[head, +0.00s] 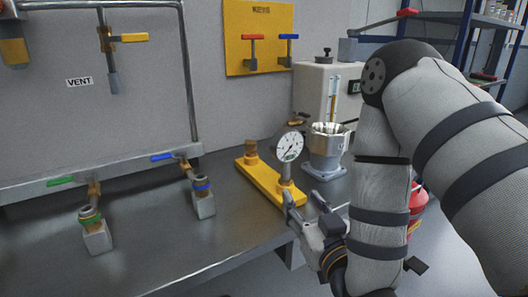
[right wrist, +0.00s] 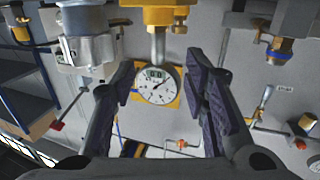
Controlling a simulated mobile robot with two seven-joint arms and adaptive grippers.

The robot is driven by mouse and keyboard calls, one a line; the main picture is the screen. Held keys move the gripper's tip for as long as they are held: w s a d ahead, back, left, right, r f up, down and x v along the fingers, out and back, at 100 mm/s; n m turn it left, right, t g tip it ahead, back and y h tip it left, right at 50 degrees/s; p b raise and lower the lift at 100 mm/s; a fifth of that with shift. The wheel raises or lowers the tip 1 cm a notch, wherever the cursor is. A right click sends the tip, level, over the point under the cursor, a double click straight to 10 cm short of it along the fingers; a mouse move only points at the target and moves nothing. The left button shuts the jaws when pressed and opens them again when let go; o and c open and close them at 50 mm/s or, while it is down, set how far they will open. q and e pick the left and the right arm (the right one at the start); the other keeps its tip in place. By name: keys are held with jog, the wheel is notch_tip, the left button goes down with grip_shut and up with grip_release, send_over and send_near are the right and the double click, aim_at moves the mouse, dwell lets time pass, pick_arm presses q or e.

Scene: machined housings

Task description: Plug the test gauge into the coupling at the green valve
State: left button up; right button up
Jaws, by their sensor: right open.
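The test gauge (head: 290,147), with a round white dial, stands upright on its stem in one end of a yellow stand (head: 249,177). My right gripper (head: 302,197) is open beside the gauge's stem in the head view. In the right wrist view the gauge (right wrist: 157,86) appears upside down between my open fingers, with a gap on each side. The green valve's lever (head: 62,181) is at the left on the pipework. Below it is a coupling with a green ring (head: 90,215), tilted on a metal block. My left gripper is not in view.
A blue valve lever (head: 162,156) and a blue-ringed coupling (head: 202,184) lie between the green coupling and the yellow stand. A metal funnel-topped device (head: 325,150) stands close behind the gauge. The bench (head: 150,235) is bare near its front edge.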

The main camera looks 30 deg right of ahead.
aim_at(288, 171)
jog(key=b+x, duration=0.4)
jog(key=x, duration=0.1)
jog(key=shift+d+f, duration=0.15)
jog(key=shift+f, duration=0.05)
jog(key=w, duration=0.2)
jog(key=w+d+r, duration=0.1)
jog(key=w, duration=0.3)
jog(key=shift+w+d+r, duration=0.15)
jog(key=shift+d+r, duration=0.05)
jog(key=shift+d, duration=0.05)
jog(key=shift+w, duration=0.45)
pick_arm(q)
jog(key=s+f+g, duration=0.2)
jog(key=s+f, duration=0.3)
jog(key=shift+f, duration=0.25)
pick_arm(e)
grip_shut()
